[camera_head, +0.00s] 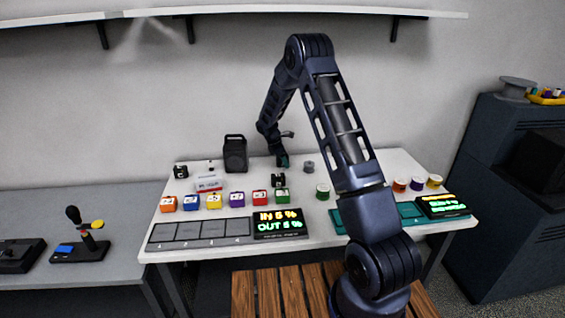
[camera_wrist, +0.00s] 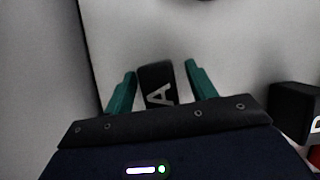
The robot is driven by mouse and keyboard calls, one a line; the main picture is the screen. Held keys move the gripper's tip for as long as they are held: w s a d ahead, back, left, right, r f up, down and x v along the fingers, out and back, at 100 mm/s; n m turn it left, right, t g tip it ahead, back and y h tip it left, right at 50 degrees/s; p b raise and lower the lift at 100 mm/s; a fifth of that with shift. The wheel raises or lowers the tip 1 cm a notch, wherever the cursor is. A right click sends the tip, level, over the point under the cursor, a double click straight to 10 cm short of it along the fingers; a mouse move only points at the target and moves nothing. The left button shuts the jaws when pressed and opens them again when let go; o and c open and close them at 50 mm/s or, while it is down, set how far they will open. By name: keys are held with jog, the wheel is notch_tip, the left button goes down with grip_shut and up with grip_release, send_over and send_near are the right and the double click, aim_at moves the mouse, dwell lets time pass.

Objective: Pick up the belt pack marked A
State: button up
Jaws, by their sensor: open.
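The belt pack marked A (camera_wrist: 158,75) is a small black block with a white letter A. In the wrist view it lies between the two teal fingers of my gripper (camera_wrist: 161,68), with a narrow gap showing on each side. The fingers are apart. The lower part of the pack is hidden behind the gripper body. In the head view my gripper (camera_head: 283,161) is low at the back of the white table; I cannot make out pack A there.
Another black pack (camera_wrist: 296,108) with a partly cut-off letter is at the right in the wrist view. A black speaker-like box (camera_head: 235,154) stands left of my gripper on the table. Several coloured blocks, a grey slotted mat (camera_head: 200,232) and a lit display (camera_head: 279,222) lie nearer the front.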

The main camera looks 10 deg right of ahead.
jog(key=c, duration=1.2)
jog(key=shift+o, duration=0.2)
jog(key=shift+r, duration=0.1)
